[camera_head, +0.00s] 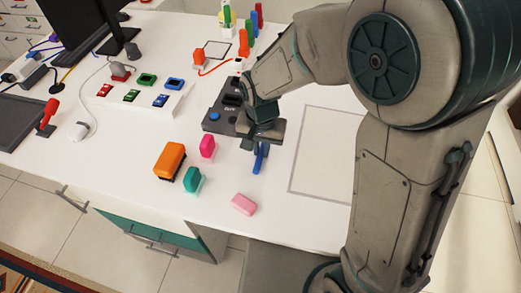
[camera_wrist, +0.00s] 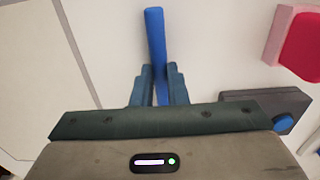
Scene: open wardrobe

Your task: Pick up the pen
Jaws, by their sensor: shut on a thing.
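The pen is a blue stick (camera_wrist: 154,38) between the two fingers of my gripper (camera_wrist: 154,88) in the wrist view. The fingers are shut on it, and one end reaches out beyond the fingertips. In the head view the blue pen (camera_head: 260,158) shows below my gripper (camera_head: 258,143), close over the white desk. Whether the pen touches the desk cannot be told.
On the white desk (camera_head: 110,150), an orange block (camera_head: 170,158), a pink and a green eraser (camera_head: 193,180), and a light pink eraser (camera_head: 243,204) lie left of and below my gripper. A dark box with a blue button (camera_head: 214,116) is close behind it. An outlined rectangle (camera_head: 325,150) at right is clear.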

